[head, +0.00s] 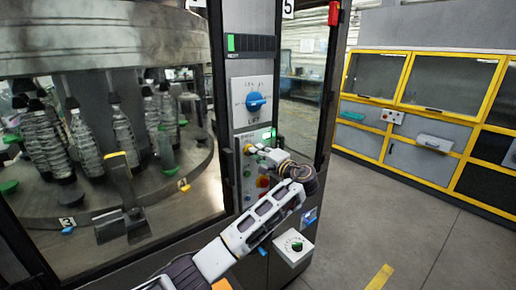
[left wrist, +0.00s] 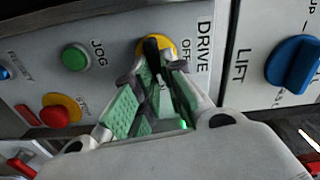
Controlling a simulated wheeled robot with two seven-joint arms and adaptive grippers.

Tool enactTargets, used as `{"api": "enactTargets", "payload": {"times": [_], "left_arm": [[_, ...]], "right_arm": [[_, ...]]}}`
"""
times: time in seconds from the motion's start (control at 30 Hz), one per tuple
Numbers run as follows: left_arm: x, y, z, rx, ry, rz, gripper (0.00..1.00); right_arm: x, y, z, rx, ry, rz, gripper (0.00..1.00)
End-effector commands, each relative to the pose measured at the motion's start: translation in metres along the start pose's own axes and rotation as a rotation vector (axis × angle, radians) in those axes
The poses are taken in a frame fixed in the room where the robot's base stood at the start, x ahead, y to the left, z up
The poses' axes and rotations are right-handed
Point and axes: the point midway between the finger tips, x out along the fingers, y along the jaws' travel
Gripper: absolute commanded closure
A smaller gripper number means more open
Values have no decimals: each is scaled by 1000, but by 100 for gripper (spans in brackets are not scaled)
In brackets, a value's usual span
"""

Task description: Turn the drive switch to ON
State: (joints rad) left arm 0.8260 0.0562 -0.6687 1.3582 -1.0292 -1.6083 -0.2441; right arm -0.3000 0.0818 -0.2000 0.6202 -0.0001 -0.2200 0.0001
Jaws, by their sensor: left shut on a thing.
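The drive switch (left wrist: 153,46) shows in the left wrist view as a black handle on a yellow collar, beside the printed words DRIVE and OFF. The ON mark cannot be made out. My left gripper (left wrist: 156,66), with green pads, is shut on the black handle. In the head view, my left gripper (head: 262,150) reaches the control column from below right and covers most of the switch. The exact angle of the handle is hard to tell between the fingers. My right gripper is not in view.
The blue LIFT knob (head: 255,102) is above; it also shows in the left wrist view (left wrist: 293,62). A green JOG button (left wrist: 75,57) and a red stop button on yellow (left wrist: 57,113) are close by. A white knob box (head: 292,247) juts out below.

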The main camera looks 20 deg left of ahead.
Motion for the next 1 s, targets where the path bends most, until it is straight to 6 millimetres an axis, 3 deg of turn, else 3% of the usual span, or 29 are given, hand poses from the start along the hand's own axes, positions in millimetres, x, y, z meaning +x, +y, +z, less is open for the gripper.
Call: {"api": "enactTargets", "payload": {"times": [0.3, 0.87, 0.9, 1.0], "left_arm": [[-1, 2, 0, 149, 1, 3, 100], [-1, 4, 0, 183, 2, 1, 100], [-1, 4, 0, 183, 2, 1, 83], [-1, 4, 0, 183, 2, 1, 70]], "right_arm": [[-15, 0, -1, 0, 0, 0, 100], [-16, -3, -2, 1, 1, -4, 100], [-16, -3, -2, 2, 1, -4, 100], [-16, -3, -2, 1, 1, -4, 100]]}}
